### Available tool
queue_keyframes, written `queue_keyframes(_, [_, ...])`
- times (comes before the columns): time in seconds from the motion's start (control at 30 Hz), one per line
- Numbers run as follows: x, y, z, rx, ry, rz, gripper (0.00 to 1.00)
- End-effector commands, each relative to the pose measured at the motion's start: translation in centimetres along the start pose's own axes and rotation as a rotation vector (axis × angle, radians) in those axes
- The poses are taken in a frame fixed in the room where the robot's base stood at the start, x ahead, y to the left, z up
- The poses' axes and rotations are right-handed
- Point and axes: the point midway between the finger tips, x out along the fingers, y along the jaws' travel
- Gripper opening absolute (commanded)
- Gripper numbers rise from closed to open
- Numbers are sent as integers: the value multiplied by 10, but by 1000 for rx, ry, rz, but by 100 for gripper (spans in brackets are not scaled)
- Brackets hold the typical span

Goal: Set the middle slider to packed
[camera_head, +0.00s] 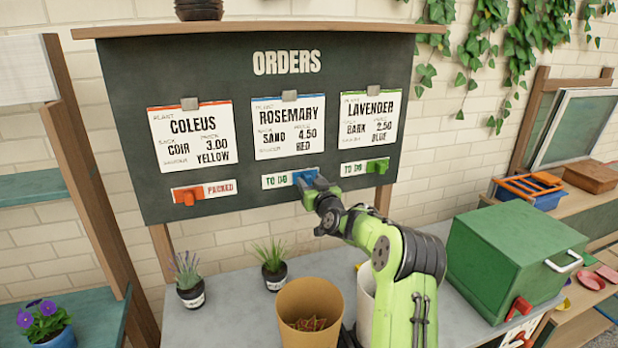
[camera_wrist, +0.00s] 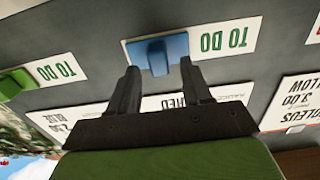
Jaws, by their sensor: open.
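The middle slider (camera_head: 304,176) is a blue block on a white strip under the rosemary card (camera_head: 289,127). The strip reads "TO DO" to the left of the block. In the wrist view, turned upside down, the blue slider (camera_wrist: 160,54) is between and just beyond my gripper's fingertips (camera_wrist: 159,70). The fingers stand open on either side of it; I cannot tell whether either touches it. In the head view my gripper (camera_head: 316,190) reaches up to the slider and partly covers its right side.
The orange left slider (camera_head: 187,197) shows "PACKED". The green right slider (camera_head: 377,165) shows "TO DO". Below the board (camera_head: 250,195), potted plants (camera_head: 189,280) and a tan bin (camera_head: 309,310) stand on the grey bench. A green box (camera_head: 510,250) stands at right.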

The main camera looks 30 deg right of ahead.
Motion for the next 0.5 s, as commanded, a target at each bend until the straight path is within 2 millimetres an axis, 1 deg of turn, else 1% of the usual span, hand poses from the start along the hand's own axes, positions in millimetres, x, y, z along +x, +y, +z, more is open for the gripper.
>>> queue_keyframes(0.03, [7,0,-1,0,1,0,49])
queue_keyframes(0.1, [14,0,-1,0,2,0,49])
queue_keyframes(0.2, [19,0,0,0,0,0,49])
queue_keyframes(0.43, [20,0,0,-1,0,1,49])
queue_keyframes(0.47, [20,0,0,-1,0,1,47])
queue_keyframes(0.5, [19,0,0,-1,0,1,41])
